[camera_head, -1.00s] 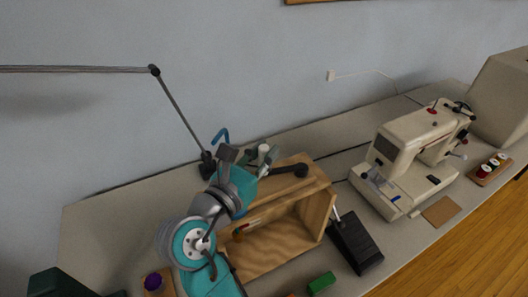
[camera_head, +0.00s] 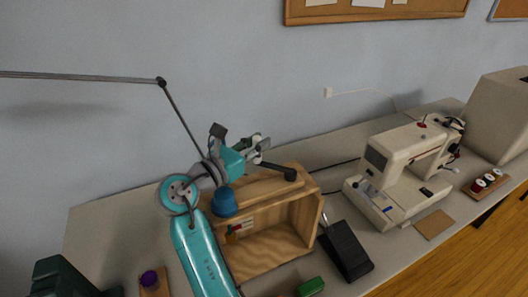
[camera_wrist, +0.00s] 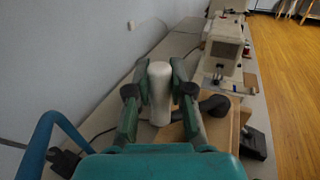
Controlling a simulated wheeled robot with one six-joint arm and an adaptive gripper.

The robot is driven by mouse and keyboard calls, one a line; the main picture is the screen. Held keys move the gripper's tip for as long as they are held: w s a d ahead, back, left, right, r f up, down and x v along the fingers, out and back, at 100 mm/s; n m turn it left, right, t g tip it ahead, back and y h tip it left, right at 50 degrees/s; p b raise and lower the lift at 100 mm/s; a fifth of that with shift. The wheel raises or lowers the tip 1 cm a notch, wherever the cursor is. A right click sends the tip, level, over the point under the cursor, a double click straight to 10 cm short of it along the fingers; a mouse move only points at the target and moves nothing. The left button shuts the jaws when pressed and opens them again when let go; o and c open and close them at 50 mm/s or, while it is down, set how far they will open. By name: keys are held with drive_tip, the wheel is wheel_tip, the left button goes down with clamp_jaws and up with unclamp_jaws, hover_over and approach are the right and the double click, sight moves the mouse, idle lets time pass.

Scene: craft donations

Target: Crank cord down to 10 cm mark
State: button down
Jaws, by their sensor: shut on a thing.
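A white upright crank handle (camera_wrist: 160,88) stands between the two dark green fingers of my gripper (camera_wrist: 160,105) in the wrist view. The fingers are shut on it from both sides. In the head view my gripper (camera_head: 256,147) is over the back of an open-fronted wooden box (camera_head: 262,262), and the handle is mostly hidden by it. A black crank arm (camera_head: 275,167) runs from the grip to a round black hub (camera_head: 290,174) on the box top. Inside the box a small pale strip with coloured marks (camera_head: 240,225) shows; the cord and 10 cm mark cannot be made out.
A black pedal (camera_head: 346,250) and a cream sewing machine (camera_head: 400,170) stand right of the box. A green block (camera_head: 311,286) lies in front. A purple spool (camera_head: 149,278) is at front left. A thin lamp arm (camera_head: 185,122) reaches down behind my gripper.

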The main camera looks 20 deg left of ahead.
drive_tip(key=shift+a+x, duration=0.1)
drive_tip(key=shift+x, duration=0.7)
drive_tip(key=shift+a+x, duration=0.15)
drive_tip(key=shift+x, duration=0.7)
drive_tip(key=shift+w, duration=0.2)
drive_tip(key=c, duration=1)
unclamp_jaws()
drive_tip(key=v, duration=1.2)
